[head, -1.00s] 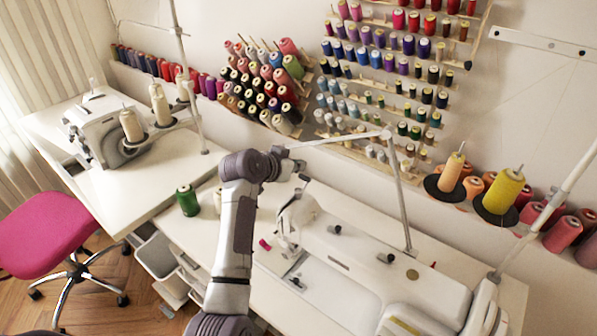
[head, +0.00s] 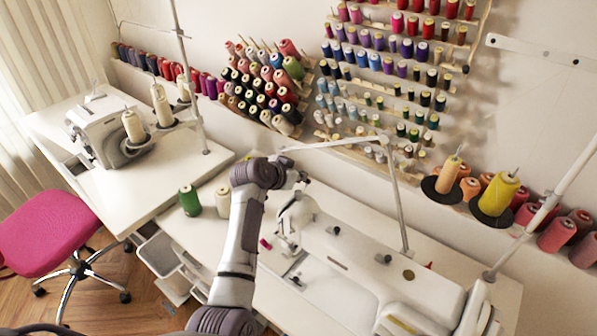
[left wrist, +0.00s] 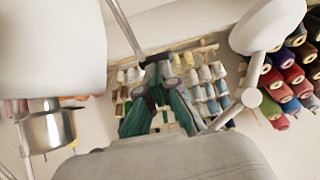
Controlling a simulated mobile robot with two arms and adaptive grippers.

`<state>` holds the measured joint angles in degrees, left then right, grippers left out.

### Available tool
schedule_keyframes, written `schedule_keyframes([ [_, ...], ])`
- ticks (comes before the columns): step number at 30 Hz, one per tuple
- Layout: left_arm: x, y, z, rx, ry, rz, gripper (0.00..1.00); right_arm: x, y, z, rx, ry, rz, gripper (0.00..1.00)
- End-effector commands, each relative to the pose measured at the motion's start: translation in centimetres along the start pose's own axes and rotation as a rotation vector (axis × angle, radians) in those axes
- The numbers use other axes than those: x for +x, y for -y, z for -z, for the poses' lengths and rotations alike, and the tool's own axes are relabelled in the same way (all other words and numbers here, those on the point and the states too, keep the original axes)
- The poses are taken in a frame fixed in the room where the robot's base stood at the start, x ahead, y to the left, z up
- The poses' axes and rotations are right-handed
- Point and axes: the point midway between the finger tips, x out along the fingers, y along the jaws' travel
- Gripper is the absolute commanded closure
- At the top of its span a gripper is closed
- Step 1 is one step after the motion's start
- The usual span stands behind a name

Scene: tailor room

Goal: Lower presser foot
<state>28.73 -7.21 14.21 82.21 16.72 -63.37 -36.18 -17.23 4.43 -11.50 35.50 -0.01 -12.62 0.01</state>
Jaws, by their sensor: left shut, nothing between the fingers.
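The white sewing machine (head: 375,262) lies along the table at the lower right, its head end (head: 298,212) toward the middle. The presser foot is too small to make out under that head. My left arm comes up from the bottom in the head view, and my left gripper (head: 302,181) is just behind and above the head end, partly hidden. In the left wrist view my left gripper (left wrist: 157,72) has its dark green fingers together, with nothing between them. A large white body (left wrist: 50,40) and a metal cylinder (left wrist: 46,128) show at left there. My right gripper is out of view.
A thin thread-guide pole (head: 395,195) and its bar stand behind the machine. A green spool (head: 189,201) and a cream spool (head: 223,202) stand left of my arm. Thread racks (head: 395,70) cover the wall. A serger (head: 105,135) stands on the left table.

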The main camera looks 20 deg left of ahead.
Motion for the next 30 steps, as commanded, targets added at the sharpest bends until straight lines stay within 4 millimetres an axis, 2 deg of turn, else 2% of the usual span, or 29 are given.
schedule_keyframes([
  [14, 0.4, 0.2, 0.1, 0.001, 0.160, 0.006, 1.00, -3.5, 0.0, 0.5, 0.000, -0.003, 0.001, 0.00],
  [18, 1.4, 0.2, -0.3, 0.002, 0.182, 0.006, 1.00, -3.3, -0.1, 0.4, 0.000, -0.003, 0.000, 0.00],
  [23, 2.7, 0.2, -0.1, 0.003, 0.304, 0.005, 1.00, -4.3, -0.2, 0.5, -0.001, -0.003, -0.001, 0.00],
  [27, 4.0, 0.2, -1.0, 0.001, 0.420, 0.007, 1.00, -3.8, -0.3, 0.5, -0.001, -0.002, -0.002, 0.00],
  [30, 4.8, 0.2, -1.8, -0.001, 0.431, 0.007, 1.00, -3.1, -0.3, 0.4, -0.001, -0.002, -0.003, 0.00],
])
